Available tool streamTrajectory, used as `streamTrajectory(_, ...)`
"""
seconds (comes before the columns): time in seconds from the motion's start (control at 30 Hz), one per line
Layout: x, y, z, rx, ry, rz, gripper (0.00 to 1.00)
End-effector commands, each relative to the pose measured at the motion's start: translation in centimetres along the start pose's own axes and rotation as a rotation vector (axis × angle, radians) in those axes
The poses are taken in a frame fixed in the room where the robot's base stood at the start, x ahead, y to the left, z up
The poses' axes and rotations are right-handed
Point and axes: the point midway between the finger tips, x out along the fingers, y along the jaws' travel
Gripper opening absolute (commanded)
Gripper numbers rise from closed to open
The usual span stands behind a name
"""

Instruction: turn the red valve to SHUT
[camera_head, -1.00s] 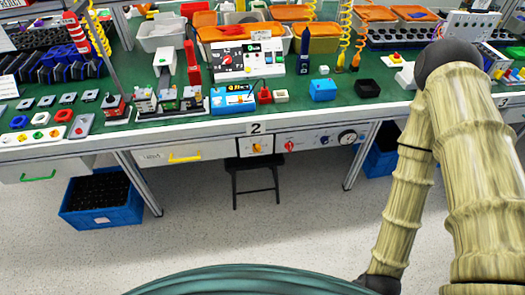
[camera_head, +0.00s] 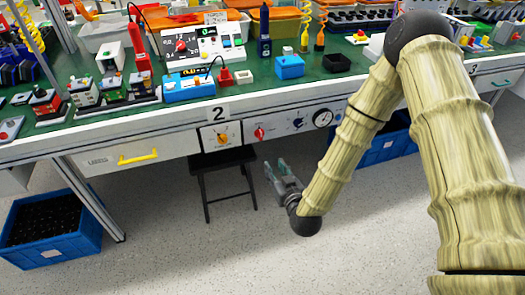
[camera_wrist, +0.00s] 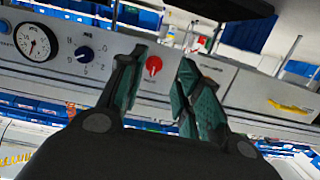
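The red valve (camera_head: 260,133) is a small red knob on the white front panel under the bench edge. In the wrist view the red valve (camera_wrist: 153,65) shows in the gap between my fingers, with a thin pale pointer mark; its labels are too small to read. My gripper (camera_head: 272,170) is in front of and below the panel in the head view, apart from the valve. In the wrist view my gripper (camera_wrist: 163,57) has its two green-padded fingers spread with nothing between them but the view of the panel.
On the panel, a yellow-orange rotary knob (camera_head: 222,139) is left of the valve; a dark blue knob (camera_head: 298,124) and a round gauge (camera_head: 323,118) are right. A yellow drawer handle (camera_head: 138,158) is further left. A dark stool (camera_head: 222,160) stands below. Blue crates sit under the bench.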

Motion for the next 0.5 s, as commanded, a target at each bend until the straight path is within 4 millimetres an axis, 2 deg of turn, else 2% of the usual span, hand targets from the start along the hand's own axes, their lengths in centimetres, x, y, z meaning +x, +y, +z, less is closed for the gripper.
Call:
streamTrajectory(0.03,0.9,0.0,-0.3,-0.007,0.049,0.005,0.34)
streamTrajectory(0.2,2.1,-0.2,-2.5,-0.021,0.145,0.014,0.34)
streamTrajectory(0.37,3.1,-0.2,-3.1,-0.024,0.164,0.016,0.34)
streamTrajectory(0.5,4.8,-0.2,-3.4,-0.024,0.164,0.016,0.34)
